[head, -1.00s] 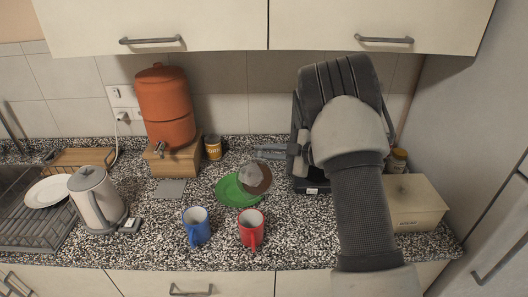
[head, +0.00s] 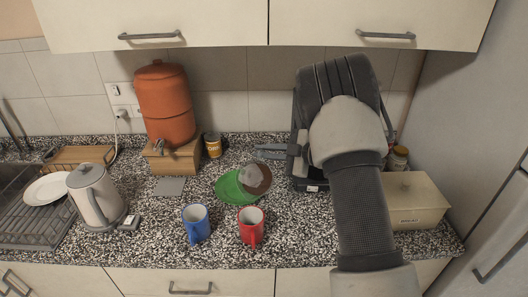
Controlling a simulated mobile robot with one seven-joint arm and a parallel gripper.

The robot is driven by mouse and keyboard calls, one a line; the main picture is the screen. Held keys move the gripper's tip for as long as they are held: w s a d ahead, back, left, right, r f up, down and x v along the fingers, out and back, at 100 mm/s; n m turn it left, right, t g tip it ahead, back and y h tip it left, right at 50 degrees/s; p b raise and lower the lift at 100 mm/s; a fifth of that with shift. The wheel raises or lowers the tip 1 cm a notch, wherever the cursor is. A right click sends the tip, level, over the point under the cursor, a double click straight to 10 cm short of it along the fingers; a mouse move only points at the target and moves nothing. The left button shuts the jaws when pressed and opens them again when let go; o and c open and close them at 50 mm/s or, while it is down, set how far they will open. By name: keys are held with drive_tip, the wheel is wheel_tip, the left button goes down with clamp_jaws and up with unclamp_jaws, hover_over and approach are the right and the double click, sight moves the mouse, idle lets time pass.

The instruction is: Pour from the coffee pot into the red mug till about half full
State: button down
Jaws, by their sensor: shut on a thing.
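The glass coffee pot (head: 260,180) with dark brown coffee hangs above the counter, just in front of my gripper. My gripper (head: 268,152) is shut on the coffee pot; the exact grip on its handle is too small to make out. The pot overlaps a green plate (head: 231,190) in the picture and looks tilted. The red mug (head: 250,228) stands upright on the counter, nearer than the pot and slightly left of it, its handle toward the front. Its inside looks pale, with no coffee visible.
A blue mug (head: 196,226) stands left of the red one. A beige box (head: 412,202) is at right. Wall cabinets (head: 180,22) hang above.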

drive_tip(key=shift+f+b, duration=1.25)
idle(1.2)
drive_tip(key=shift+s+a+r+n+t+b, duration=0.15)
drive_tip(key=shift+s+r+n+t+b, duration=0.15)
drive_tip(key=shift+s+r+n+b, duration=0.3)
drive_tip(key=shift+s+a+r+n+t+b, duration=0.15)
drive_tip(key=shift+s+r+n+t+b, duration=0.2)
drive_tip(key=shift+r+b, duration=0.4)
idle(1.6)
drive_tip(key=shift+w+f+b, duration=0.1)
drive_tip(key=shift+b, duration=0.2)
